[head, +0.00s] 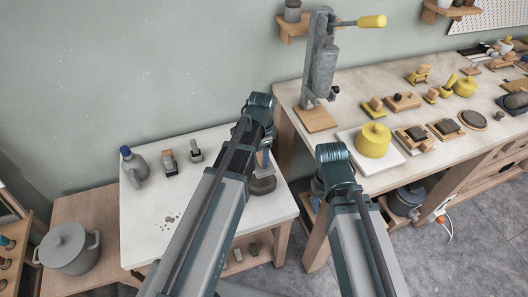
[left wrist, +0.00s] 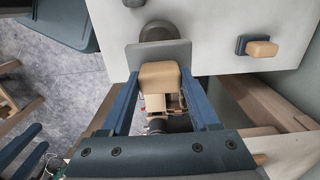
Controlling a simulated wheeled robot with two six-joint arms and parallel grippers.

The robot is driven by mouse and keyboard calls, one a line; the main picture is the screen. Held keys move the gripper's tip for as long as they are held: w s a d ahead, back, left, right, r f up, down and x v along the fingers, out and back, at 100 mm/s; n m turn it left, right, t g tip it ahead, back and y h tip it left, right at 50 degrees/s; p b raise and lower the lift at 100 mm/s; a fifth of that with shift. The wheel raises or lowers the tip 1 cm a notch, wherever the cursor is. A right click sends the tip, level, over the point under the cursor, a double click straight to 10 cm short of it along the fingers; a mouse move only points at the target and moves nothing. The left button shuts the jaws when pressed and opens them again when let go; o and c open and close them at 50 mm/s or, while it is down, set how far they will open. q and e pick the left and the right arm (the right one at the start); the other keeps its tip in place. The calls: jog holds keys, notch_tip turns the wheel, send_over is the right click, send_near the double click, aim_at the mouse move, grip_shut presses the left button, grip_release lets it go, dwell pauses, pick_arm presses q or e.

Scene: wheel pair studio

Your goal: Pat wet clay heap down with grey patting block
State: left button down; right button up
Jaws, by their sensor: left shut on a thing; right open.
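The clay heap (head: 263,186) is a low, dark brown-grey round mound near the right edge of the white-topped table. It also shows in the left wrist view (left wrist: 157,31), partly hidden behind the grey patting block (left wrist: 180,52). The block is a flat grey slab with a tan wooden handle. My left gripper (left wrist: 162,93) is shut on that handle, with the slab beyond the fingers. In the head view my left gripper (head: 264,160) is above the heap, mostly hidden by my arm. I cannot tell whether slab and clay touch. My right gripper (head: 318,190) is open, largely hidden behind my right arm.
A grey jug (head: 133,167) and two small handled tools (head: 170,164) stand at the table's back left. Dark specks (head: 172,217) lie on its front. A yellow pot (head: 373,140) on a white slab and a lever press (head: 322,60) stand on the right bench.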

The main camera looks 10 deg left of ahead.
aim_at(262, 170)
pick_arm(q)
jog(key=shift+f, duration=0.15)
notch_tip(262, 170, down, 5)
jog(key=b, duration=0.5)
jog(key=shift+f+b, duration=0.15)
jog(key=shift+b, duration=0.15)
jog(key=shift+f, duration=0.1)
dwell(0.4)
jog(key=shift+f+b, duration=1.1)
jog(key=shift+b, duration=0.1)
jog(key=shift+r, duration=0.1)
dwell(0.3)
jog(key=shift+r+p, duration=1.4)
jog(key=shift+p, duration=0.1)
jog(key=shift+f, duration=0.1)
jog(key=shift+f+b, duration=1.6)
jog(key=shift+b, duration=0.1)
